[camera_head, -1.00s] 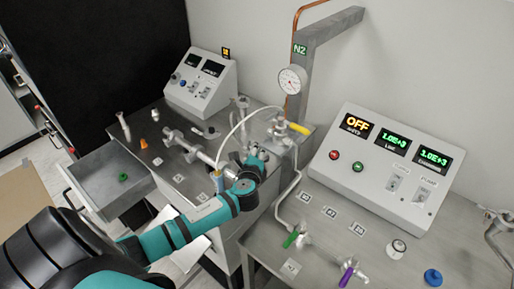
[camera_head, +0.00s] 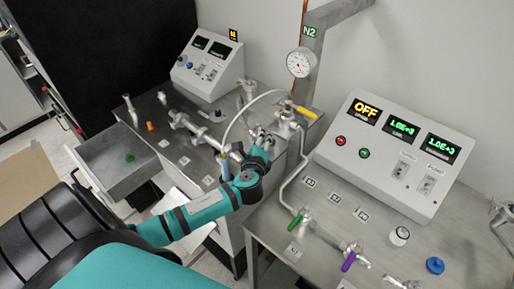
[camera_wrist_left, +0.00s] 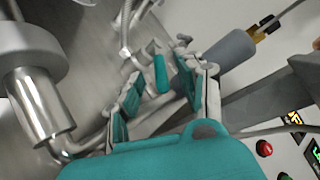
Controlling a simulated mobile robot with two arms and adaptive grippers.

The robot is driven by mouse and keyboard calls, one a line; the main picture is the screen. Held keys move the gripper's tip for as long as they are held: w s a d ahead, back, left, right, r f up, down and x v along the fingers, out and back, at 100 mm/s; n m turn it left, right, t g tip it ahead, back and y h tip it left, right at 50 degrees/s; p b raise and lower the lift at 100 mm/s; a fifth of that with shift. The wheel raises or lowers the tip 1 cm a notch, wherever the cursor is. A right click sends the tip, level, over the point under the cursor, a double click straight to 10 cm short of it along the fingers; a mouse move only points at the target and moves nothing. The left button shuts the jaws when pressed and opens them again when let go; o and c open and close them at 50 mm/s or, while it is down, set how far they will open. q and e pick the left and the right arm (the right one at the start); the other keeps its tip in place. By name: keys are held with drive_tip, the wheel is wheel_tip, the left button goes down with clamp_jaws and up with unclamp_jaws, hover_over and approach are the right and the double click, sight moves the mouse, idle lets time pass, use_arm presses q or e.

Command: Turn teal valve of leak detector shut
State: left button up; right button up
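The teal valve handle (camera_wrist_left: 161,74) shows in the left wrist view as a short upright bar over the metal bench top, just beyond my fingers. My left gripper (camera_wrist_left: 162,88) is open, with one teal-padded finger on each side of the handle's line. I cannot tell whether either finger touches it. In the head view my left gripper (camera_head: 262,142) is at the right end of the leak detector's piping (camera_head: 195,130), and it hides the teal handle there. My right gripper is not in view.
A yellow handle (camera_head: 304,112) and a gauge post (camera_head: 312,70) stand just right of my gripper. The control box (camera_head: 385,160), green valve (camera_head: 294,222) and purple valve (camera_head: 348,262) are on the right bench.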

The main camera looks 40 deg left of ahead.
use_arm(q)
drive_tip(key=v, duration=0.8)
drive_tip(key=shift+s+d+r, duration=0.1)
drive_tip(key=shift+s, duration=0.25)
